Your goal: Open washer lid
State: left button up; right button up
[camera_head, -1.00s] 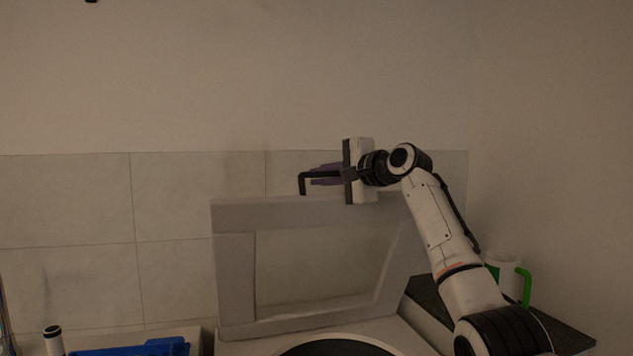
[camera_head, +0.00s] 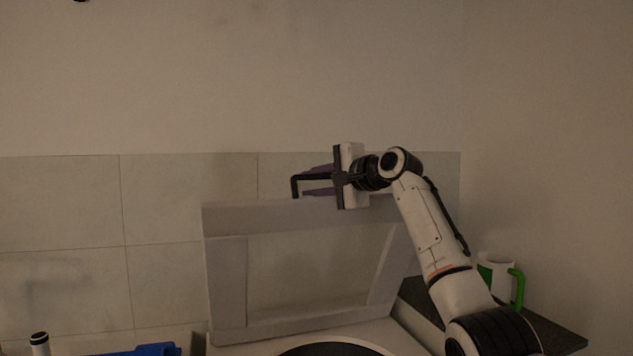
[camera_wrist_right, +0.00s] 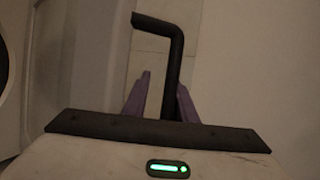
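The washer lid (camera_head: 225,285) is a pale grey frame with a large window, standing raised near upright against the tiled wall. Below it is the washer's top (camera_head: 232,347) with a dark round opening (camera_head: 335,350), cut off by the bottom edge. My right gripper (camera_head: 315,181) is at the lid's top edge, pointing left; its purple fingers also show in the wrist view (camera_wrist_right: 164,80). The fingers are apart, with nothing seen gripped. A black bent bar (camera_wrist_right: 172,60) shows between them in that view. I cannot tell if the gripper touches the lid. My left gripper is out of view.
A white mug with a green handle (camera_head: 497,278) stands on a dark counter (camera_head: 550,337) at right, beside my right arm. A blue object (camera_head: 155,350) and a white cylinder with a dark top (camera_head: 39,343) are at lower left. The wall is close behind the lid.

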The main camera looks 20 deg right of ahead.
jog(key=b+v, duration=0.3)
jog(key=v, duration=0.6)
jog(key=shift+s, duration=0.15)
jog(key=shift+s+d+r, duration=0.1)
jog(key=shift+s+r, duration=0.05)
jog(key=shift+s, duration=0.3)
